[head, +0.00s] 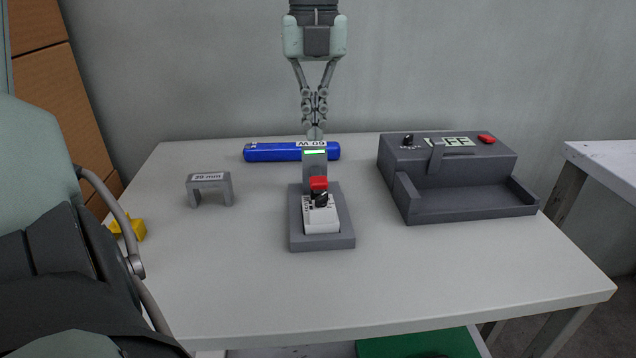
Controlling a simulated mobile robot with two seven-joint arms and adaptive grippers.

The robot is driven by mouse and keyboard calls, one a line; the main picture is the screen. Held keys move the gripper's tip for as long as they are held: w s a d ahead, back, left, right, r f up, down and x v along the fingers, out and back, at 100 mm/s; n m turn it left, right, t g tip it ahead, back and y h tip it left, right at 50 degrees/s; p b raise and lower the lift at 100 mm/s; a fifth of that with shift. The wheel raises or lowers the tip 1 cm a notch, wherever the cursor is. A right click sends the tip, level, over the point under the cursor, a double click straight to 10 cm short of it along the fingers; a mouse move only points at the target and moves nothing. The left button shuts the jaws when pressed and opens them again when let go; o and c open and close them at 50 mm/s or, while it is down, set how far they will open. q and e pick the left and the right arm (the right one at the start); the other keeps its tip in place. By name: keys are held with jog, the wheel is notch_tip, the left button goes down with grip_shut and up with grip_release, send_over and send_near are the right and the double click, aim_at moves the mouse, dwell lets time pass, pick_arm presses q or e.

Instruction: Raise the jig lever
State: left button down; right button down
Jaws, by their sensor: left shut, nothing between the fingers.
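My left gripper (314,132) hangs from the top centre of the head view, pointing down, its fingertips together and empty. The tips are just in front of or above a blue bar (270,153) marked W 09; the exact gap is unclear. A grey jig (455,200) with a low walled tray stands on the right of the table. My right gripper is not in view.
A small grey stand (321,243) holds a white unit (321,217) with a red top and black knob, in front of the gripper. A grey 20 mm bridge block (209,190) and a yellow piece (130,229) are at left. The table front (400,300) is clear.

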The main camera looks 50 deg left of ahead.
pick_arm(q)
jog(key=shift+w+a+f, duration=0.1)
jog(key=shift+w+a, duration=0.1)
jog(key=shift+a, duration=0.1)
dwell(0.4)
jog(key=shift+w+a+f, duration=0.1)
jog(key=shift+w+a, duration=0.05)
jog(key=shift+a, duration=0.05)
jog(key=c, duration=1.6)
grip_release()
